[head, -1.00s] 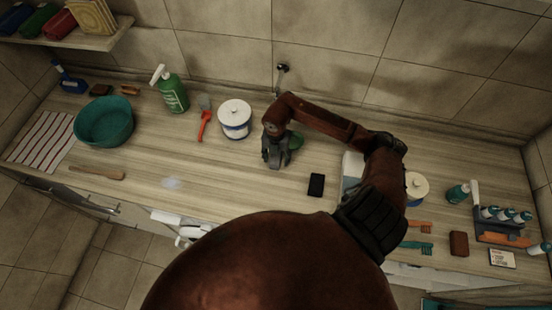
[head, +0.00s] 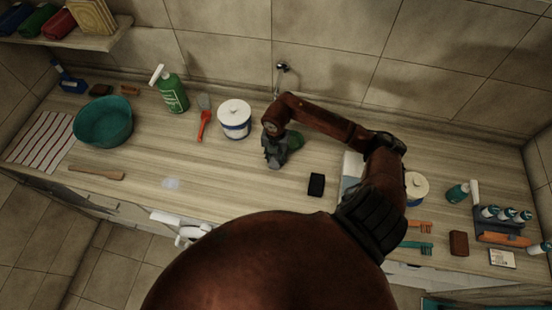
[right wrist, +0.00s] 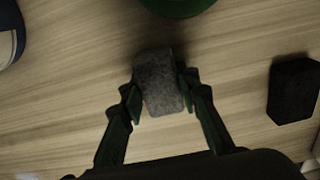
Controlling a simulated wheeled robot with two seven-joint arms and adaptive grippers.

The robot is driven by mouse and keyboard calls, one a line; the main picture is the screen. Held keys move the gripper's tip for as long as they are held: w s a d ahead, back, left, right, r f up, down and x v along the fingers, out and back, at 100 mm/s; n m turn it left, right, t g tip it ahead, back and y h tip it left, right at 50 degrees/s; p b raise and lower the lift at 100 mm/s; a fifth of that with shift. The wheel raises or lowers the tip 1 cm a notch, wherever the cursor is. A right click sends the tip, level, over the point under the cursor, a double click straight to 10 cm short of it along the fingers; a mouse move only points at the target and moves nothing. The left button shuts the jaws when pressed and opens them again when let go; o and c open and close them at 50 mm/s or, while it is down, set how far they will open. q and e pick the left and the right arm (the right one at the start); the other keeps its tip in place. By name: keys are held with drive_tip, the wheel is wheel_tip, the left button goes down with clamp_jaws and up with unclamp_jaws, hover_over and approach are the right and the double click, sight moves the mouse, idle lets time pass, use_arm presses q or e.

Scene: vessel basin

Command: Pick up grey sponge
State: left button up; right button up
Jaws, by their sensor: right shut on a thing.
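The grey sponge (right wrist: 160,82) is a small speckled grey block, seen in the right wrist view between the two fingers of my right gripper (right wrist: 159,88). The fingers touch it on both sides and are shut on it. In the head view my right gripper (head: 275,157) points down at the middle of the counter, and it largely hides the sponge there. I cannot tell whether the sponge touches the counter. My left gripper is not in view.
A black block (head: 316,184) lies right of the gripper; it also shows in the right wrist view (right wrist: 293,90). A green round thing (head: 295,140) is just behind the gripper. A white lidded tub (head: 235,119) stands to the left. The counter (head: 225,175) in front is mostly clear.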

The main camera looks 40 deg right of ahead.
drive_tip(key=shift+r, duration=0.6)
drive_tip(key=a+r+b, duration=0.3)
drive_tip(key=a+r, duration=0.8)
drive_tip(key=a, duration=0.3)
drive_tip(key=shift+s+r+b, duration=0.25)
drive_tip(key=shift+r+b, duration=0.1)
drive_tip(key=shift+r, duration=0.05)
drive_tip(key=shift+o, duration=1.1)
drive_tip(key=c, duration=0.5)
